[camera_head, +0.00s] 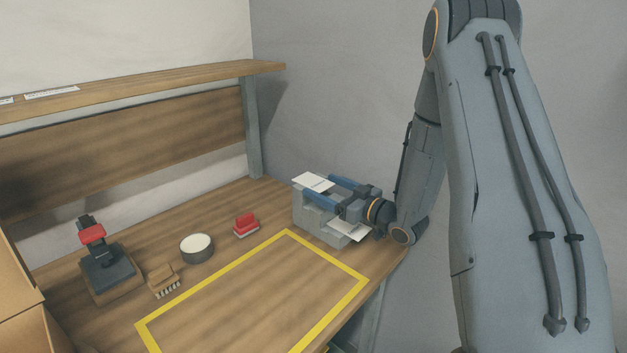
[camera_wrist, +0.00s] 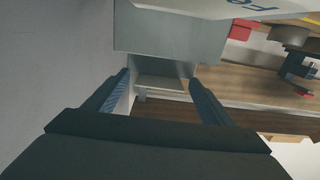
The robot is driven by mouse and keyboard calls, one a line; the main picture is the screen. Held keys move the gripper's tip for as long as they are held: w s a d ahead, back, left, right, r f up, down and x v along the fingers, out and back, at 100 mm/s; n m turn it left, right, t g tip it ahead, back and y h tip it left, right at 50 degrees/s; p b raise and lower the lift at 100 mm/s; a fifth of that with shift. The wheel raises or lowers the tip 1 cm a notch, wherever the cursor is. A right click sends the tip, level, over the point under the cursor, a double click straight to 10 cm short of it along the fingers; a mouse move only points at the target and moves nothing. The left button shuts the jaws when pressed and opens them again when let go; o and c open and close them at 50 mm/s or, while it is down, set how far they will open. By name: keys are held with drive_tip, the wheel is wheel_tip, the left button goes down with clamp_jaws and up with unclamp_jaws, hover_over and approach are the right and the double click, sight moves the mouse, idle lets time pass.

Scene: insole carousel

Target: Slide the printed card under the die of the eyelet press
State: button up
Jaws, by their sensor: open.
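The eyelet press (camera_head: 102,262), dark with a red part on top, stands on a wooden base at the left of the bench; it seems to show dark at the right edge of the wrist view (camera_wrist: 300,68). A grey box (camera_head: 308,222) stands at the bench's right end. A white card with print (camera_head: 312,181) lies on its top, and another pale sheet (camera_head: 347,231) shows low at its near side. I cannot tell which is the task's card. My gripper (camera_head: 330,191) is open at the box, its blue fingers apart. In the wrist view my gripper (camera_wrist: 161,80) has a grey recess between its fingers.
A red-topped block (camera_head: 246,224), a round white-topped tin (camera_head: 197,247) and a brush (camera_head: 163,280) stand between the box and the press. A yellow outline (camera_head: 250,300) marks a clear area in front. A shelf (camera_head: 150,85) runs along the back. Cardboard (camera_head: 18,290) stands at left.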

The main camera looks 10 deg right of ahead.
drive_tip(key=c, duration=1.2)
